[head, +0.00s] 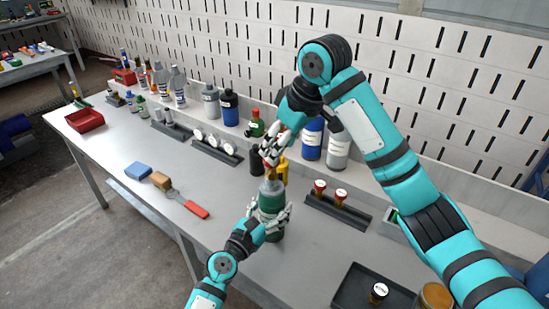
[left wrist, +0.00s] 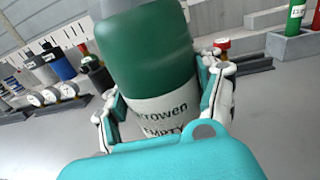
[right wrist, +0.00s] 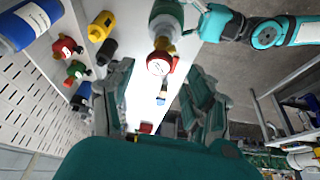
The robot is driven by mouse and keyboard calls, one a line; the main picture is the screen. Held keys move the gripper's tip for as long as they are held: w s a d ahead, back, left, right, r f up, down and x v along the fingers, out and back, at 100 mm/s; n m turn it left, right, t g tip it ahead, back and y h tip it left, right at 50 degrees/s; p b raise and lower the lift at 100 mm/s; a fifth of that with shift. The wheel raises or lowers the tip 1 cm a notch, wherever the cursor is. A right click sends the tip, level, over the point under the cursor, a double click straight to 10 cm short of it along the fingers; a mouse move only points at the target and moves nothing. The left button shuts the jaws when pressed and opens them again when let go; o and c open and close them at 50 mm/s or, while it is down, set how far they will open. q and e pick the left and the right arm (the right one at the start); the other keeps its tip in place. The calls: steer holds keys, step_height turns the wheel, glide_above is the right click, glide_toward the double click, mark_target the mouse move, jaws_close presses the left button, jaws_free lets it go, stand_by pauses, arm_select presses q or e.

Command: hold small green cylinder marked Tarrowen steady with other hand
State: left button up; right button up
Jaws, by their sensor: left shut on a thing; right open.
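The green cylinder (head: 271,197) stands upright on the bench, with a grey shoulder and a white label. In the left wrist view the cylinder (left wrist: 150,60) shows the partly hidden words "rrowen" and "EMPTY". My left gripper (head: 268,218) is shut around its lower body, one finger on each side (left wrist: 165,95). My right gripper (head: 272,150) is above the cylinder's top, open. In the right wrist view a red-rimmed gauge (right wrist: 159,63) sits at the cylinder's brass valve, beyond the spread fingers (right wrist: 160,95). The gauge is mostly hidden in the head view.
Blue and grey cylinders (head: 311,138) stand along the back behind my right gripper. A rack (head: 338,215) with two red-topped brass fittings is to the right. A dark tray (head: 352,290) is at the front right. A red-handled tool (head: 195,208) and sponges lie left; the bench between is clear.

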steer(key=shift+v, duration=2.3)
arm_select(q)
steer(key=o, duration=1.4)
steer(key=shift+s, duration=0.1)
